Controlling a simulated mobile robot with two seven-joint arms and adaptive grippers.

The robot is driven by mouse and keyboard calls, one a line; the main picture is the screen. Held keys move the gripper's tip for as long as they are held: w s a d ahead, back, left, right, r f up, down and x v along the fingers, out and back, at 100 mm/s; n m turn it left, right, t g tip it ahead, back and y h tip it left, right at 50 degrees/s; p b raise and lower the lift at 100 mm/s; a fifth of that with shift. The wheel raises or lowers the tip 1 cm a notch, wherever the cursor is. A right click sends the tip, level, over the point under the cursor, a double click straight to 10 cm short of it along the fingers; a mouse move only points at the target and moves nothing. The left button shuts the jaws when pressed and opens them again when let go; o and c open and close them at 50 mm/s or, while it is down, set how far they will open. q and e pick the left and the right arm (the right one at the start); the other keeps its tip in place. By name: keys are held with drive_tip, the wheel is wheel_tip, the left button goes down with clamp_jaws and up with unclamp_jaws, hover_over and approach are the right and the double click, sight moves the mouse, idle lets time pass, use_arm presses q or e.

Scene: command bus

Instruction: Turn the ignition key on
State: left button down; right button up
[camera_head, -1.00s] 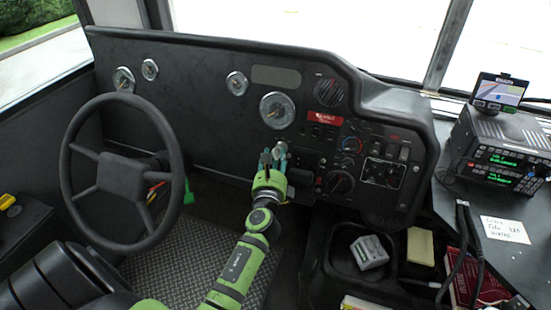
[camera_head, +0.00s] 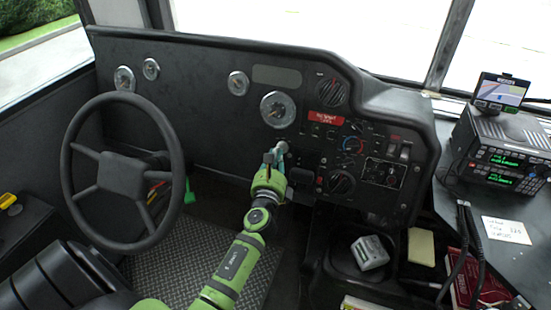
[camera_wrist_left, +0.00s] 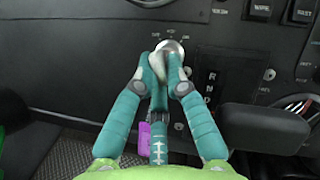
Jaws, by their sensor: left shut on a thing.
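The ignition switch shows as a round metal cylinder (camera_wrist_left: 173,46) on the dark dashboard in the left wrist view. In the head view it is a small bright spot (camera_head: 282,146) below the large gauge. My left gripper (camera_wrist_left: 170,66) has its two teal fingers closed together at the key, right in front of the switch. The fingertips hide most of the key, so its angle cannot be read. A purple tag (camera_wrist_left: 144,138) hangs below, between the fingers. In the head view the left gripper (camera_head: 275,157) reaches up to the dashboard. My right gripper is not in view.
The steering wheel (camera_head: 122,173) stands left of my arm. A black lever knob (camera_wrist_left: 262,130) sticks out close to the right of the fingers, beside the gear letters. Dashboard knobs (camera_head: 341,182) lie further right. A radio (camera_head: 501,146) stands at the far right.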

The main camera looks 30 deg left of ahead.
use_arm(q)
drive_tip(key=m+h, duration=0.1)
drive_tip(key=m, duration=0.2)
drive_tip(key=m+t+h, duration=0.1)
drive_tip(key=m, duration=0.1)
drive_tip(key=shift+a+m+t, duration=0.2)
drive_tip(key=shift+m+t, duration=0.1)
drive_tip(key=shift+m, duration=0.1)
drive_tip(key=shift+a+r+m+h+p, duration=0.15)
drive_tip(key=shift+m+h, duration=0.8)
drive_tip(key=shift+m, duration=0.9)
drive_tip(key=shift+a+f+m+h+p, duration=0.15)
drive_tip(key=shift+m+h, duration=0.75)
drive_tip(key=shift+m, duration=0.9)
drive_tip(key=shift+r+m+h+p, duration=0.15)
drive_tip(key=shift+m+h, duration=0.8)
drive_tip(key=shift+m, duration=0.9)
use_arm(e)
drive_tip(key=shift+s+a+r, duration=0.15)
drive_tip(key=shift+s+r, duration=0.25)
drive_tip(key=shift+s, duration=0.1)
use_arm(q)
drive_tip(key=c, duration=1.3)
unclamp_jaws()
drive_tip(key=shift+o, duration=0.2)
